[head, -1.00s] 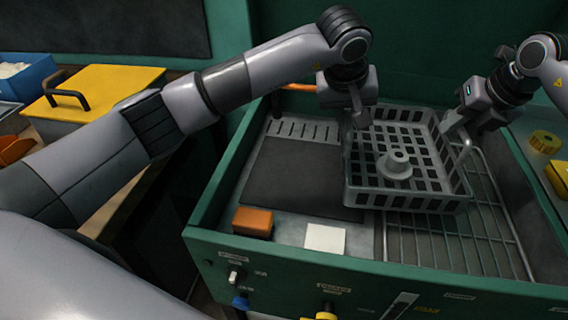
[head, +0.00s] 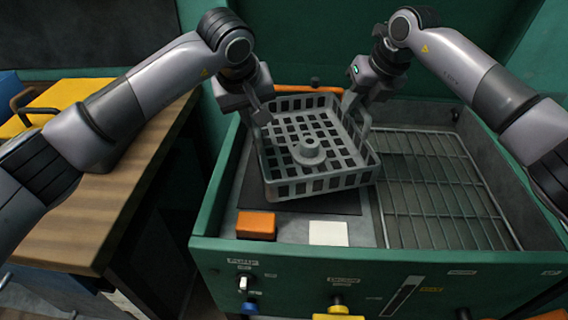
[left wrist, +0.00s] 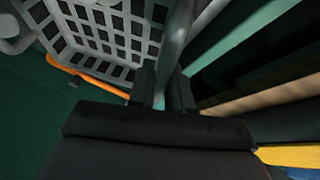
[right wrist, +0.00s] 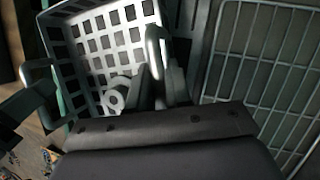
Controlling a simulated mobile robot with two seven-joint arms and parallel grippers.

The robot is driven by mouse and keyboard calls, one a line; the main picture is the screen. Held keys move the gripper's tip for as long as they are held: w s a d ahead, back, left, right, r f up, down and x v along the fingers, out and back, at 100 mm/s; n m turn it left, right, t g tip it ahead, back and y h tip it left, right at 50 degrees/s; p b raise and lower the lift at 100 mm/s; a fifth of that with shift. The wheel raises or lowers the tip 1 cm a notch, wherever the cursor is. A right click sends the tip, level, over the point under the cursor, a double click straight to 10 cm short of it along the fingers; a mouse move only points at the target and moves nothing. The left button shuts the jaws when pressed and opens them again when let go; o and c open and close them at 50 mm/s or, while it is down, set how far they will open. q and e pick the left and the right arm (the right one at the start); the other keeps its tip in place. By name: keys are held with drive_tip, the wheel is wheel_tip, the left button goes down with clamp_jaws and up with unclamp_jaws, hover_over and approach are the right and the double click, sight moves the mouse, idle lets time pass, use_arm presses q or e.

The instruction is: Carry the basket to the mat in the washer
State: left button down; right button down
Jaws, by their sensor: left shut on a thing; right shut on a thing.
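The grey basket (head: 325,183), with a grey flanged part (head: 308,151) inside, is held between my two grippers above the dark mat (head: 300,203) in the green washer (head: 207,218). My left gripper (head: 262,112) is shut on the basket's left side handle, and the handle bar also shows in the left wrist view (left wrist: 176,45). My right gripper (head: 352,100) is shut on the right side handle, seen in the right wrist view (right wrist: 155,45). The basket looks slightly tilted and hides most of the mat. I cannot tell how high it is above the mat.
A wire rack (head: 440,190) fills the washer's right side, empty. An orange block (head: 256,225) and a white square (head: 328,234) lie along the front inside edge. An orange bar (head: 308,89) runs behind the basket. A wooden bench (head: 120,200) stands at the left.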

use_arm(q)
drive_tip(key=shift+a, duration=0.35)
use_arm(e)
drive_tip(key=shift+a+r, duration=0.1)
drive_tip(key=shift+a, duration=0.25)
use_arm(q)
drive_tip(key=shift+f, duration=0.2)
use_arm(e)
drive_tip(key=shift+f, duration=0.25)
